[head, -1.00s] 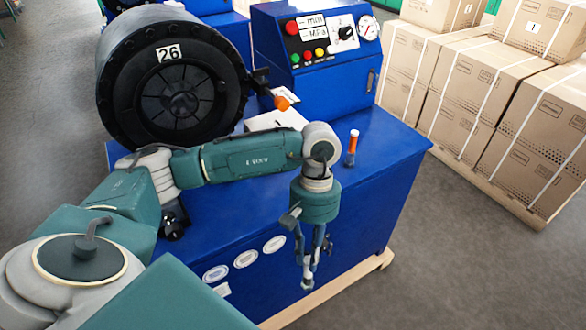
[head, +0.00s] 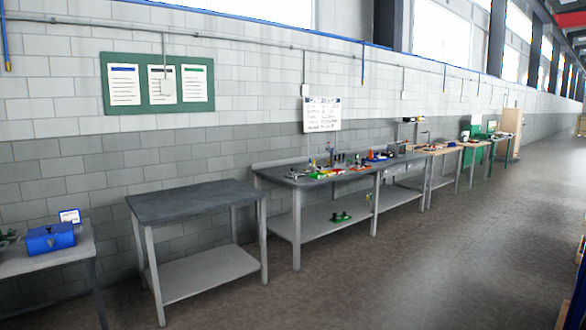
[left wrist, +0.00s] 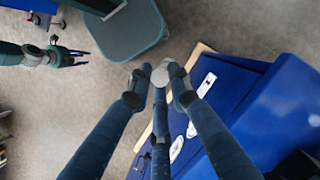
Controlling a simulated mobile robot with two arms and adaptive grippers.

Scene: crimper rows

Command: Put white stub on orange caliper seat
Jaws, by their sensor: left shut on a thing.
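My left gripper (left wrist: 160,82) shows in the left wrist view. Its fingers are closed on a small white stub (left wrist: 160,74), which is held at the fingertips with its pale round end visible. My right gripper (left wrist: 82,56) is at the upper left of that view, its fingers apart and empty. Neither gripper shows in the head view. I cannot make out an orange caliper seat. The long workbench (head: 275,176) in the head view carries many small coloured items, too small to tell apart.
In the left wrist view a blue cabinet (left wrist: 235,100) on a wooden pallet fills the right side. In the head view an empty grey table (head: 195,200) stands left of the workbench. A blue box (head: 50,238) sits on a table at far left. Open floor lies to the right.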

